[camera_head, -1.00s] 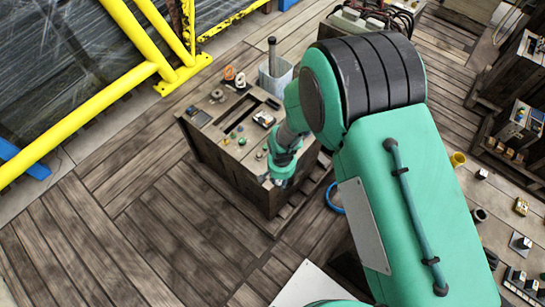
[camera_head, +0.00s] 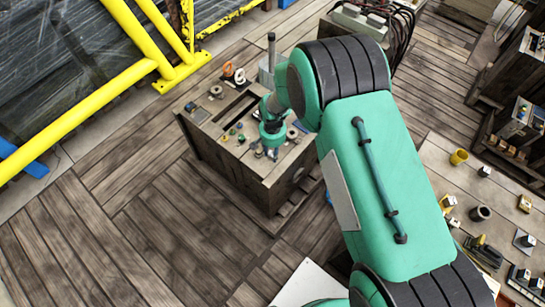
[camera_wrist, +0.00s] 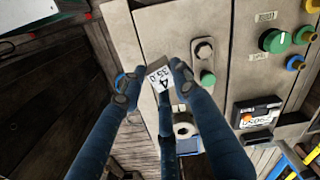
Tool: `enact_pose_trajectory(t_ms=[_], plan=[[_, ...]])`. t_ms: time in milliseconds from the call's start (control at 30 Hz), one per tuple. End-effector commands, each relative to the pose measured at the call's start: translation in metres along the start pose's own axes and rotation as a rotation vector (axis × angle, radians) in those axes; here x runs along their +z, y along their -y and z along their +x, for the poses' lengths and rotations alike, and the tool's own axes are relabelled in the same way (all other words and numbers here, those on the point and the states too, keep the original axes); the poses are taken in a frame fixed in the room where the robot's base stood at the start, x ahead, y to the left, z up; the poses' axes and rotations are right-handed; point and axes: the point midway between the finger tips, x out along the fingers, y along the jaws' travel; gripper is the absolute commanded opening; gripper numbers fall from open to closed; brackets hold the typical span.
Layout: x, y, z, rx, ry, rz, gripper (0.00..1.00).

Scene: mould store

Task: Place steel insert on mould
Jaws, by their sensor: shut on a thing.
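A small block with a white, printed face (camera_wrist: 158,79), apparently the steel insert, is between my fingertips. My gripper (camera_wrist: 153,86) is shut on it; its fingers hide part of it. In the head view my gripper (camera_head: 271,150) is at the top of a brown box with a pale top (camera_head: 224,128), near its front right part. I cannot tell whether the insert touches the top. Which part is the mould is not clear; the box is the likely one. In the wrist view the pale top (camera_wrist: 222,25) lies beyond and right of the fingers.
Round knobs, including a green one (camera_wrist: 275,40), and a dark labelled device (camera_wrist: 257,113) stand on the top. A slot (camera_head: 236,108) is in it. A grey container (camera_head: 266,77) stands behind the box. A bench (camera_head: 445,165) with small parts is at right. Floor at left is clear.

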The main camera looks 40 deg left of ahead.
Motion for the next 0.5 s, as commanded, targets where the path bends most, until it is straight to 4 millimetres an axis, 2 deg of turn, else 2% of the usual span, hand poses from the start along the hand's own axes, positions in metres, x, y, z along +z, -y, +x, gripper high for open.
enact_pose_trajectory(t_ms=[167, 500], plan=[[0.0, 0.0, 0.003, 0.0, 0.0, 0.0, 0.0], [0.0, 0.0, 0.034, 0.0, -0.001, 0.0, 0.0]])
